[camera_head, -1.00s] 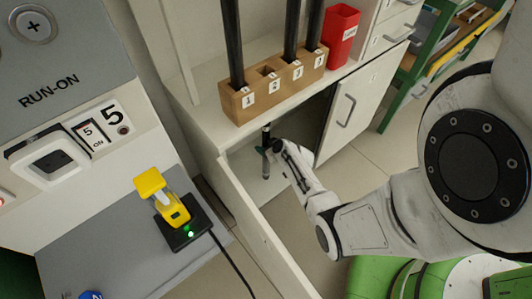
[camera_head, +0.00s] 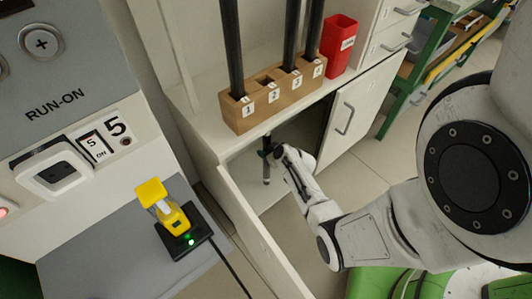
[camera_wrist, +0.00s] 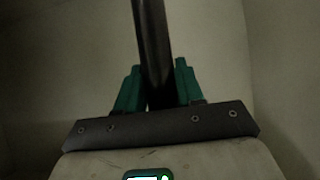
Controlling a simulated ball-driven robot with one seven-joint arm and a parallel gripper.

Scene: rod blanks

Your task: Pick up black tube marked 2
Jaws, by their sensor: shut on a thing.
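A thin black tube (camera_head: 266,171) stands roughly upright in the open cabinet below the worktop. Its upper part is hidden by the worktop edge, and no number shows on it. My gripper (camera_head: 268,153) reaches in from the right and is at the tube. In the wrist view the dark tube (camera_wrist: 153,45) runs up between the green fingers of my gripper (camera_wrist: 155,92), which are shut on it. A wooden block (camera_head: 275,101) on the worktop has slots labelled 1 to 4. Slot 2 is empty; black tubes stand in the other slots.
The open cabinet door (camera_head: 262,235) stands left of my arm, and another door (camera_head: 350,112) is to the right. A red bin (camera_head: 338,45) stands beside the block. A yellow scanner (camera_head: 172,212) sits in a black cradle at lower left.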

